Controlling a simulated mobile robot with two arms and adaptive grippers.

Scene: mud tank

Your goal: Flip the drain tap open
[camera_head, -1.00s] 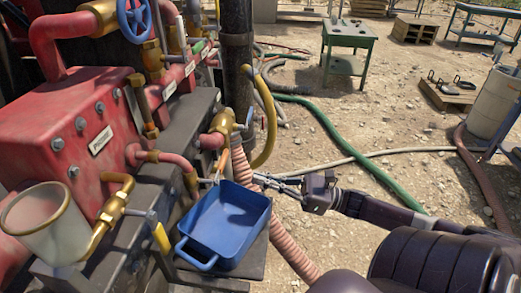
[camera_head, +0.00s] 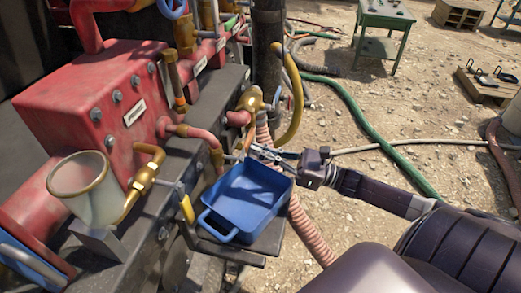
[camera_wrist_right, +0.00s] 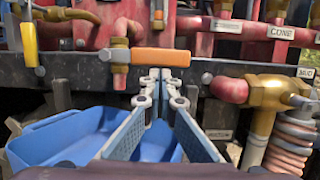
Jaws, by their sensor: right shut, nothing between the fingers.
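The drain tap is a brass valve on a red pipe. It shows in the right wrist view (camera_wrist_right: 120,55) with an orange lever (camera_wrist_right: 160,57) lying level to the right. In the head view its brass body (camera_head: 217,156) is at the pipe's end above the blue tray (camera_head: 208,232). My right gripper (camera_head: 254,148) is shut and empty over the tray's far edge. In the right wrist view its fingertips (camera_wrist_right: 155,74) are together just below or in front of the lever's middle. I cannot tell whether they touch it. My left gripper is out of view.
A yellow-handled valve (camera_head: 187,208) and a cloudy cup (camera_head: 95,205) are left of the tray. A brass fitting (camera_wrist_right: 268,92) with a ribbed pink hose (camera_wrist_right: 290,145) stands right of the gripper. Red pipes and the dark ledge close off the space behind the tap.

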